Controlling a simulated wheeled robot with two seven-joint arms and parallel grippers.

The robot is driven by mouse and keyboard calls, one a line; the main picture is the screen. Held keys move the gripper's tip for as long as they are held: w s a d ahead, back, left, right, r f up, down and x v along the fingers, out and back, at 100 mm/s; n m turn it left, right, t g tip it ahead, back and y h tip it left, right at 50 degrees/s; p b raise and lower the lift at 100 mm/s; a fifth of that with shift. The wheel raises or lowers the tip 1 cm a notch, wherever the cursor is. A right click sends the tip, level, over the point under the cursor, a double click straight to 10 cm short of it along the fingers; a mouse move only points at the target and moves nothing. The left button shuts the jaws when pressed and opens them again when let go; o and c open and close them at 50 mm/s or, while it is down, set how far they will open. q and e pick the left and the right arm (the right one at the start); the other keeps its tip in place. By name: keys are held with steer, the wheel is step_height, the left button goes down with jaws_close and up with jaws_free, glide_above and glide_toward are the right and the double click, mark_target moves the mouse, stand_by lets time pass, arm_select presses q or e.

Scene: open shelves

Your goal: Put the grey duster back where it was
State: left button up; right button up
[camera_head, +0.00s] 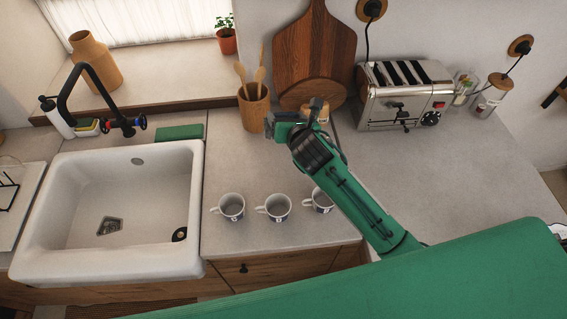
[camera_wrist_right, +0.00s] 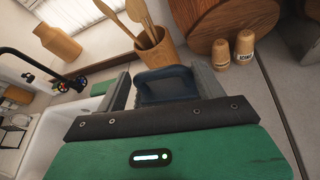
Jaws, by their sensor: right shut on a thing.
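My right gripper (camera_head: 292,116) is over the counter, in front of the wooden utensil pot. In the right wrist view its two fingers are on either side of a dark blue-grey block-like thing (camera_wrist_right: 168,86), which seems to be the grey duster, and it is shut on it. In the head view the duster is mostly hidden by the gripper and cannot be made out clearly. Whether it touches the counter I cannot tell. My left gripper is not in view.
The wooden pot with spoons (camera_head: 254,108) stands close behind the gripper. Several white mugs, one of them the middle mug (camera_head: 274,208), line the counter front. A white sink (camera_head: 70,215) with a green sponge-like block (camera_head: 180,132) is left. A toaster (camera_head: 403,97) stands right.

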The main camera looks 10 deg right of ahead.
step_height(320, 180, down, 20)
steer(key=b, duration=0.9)
steer(key=shift+w+a+f, duration=0.1)
steer(key=shift+f, duration=0.15)
steer(key=shift+r, duration=0.1)
steer(key=o, duration=1)
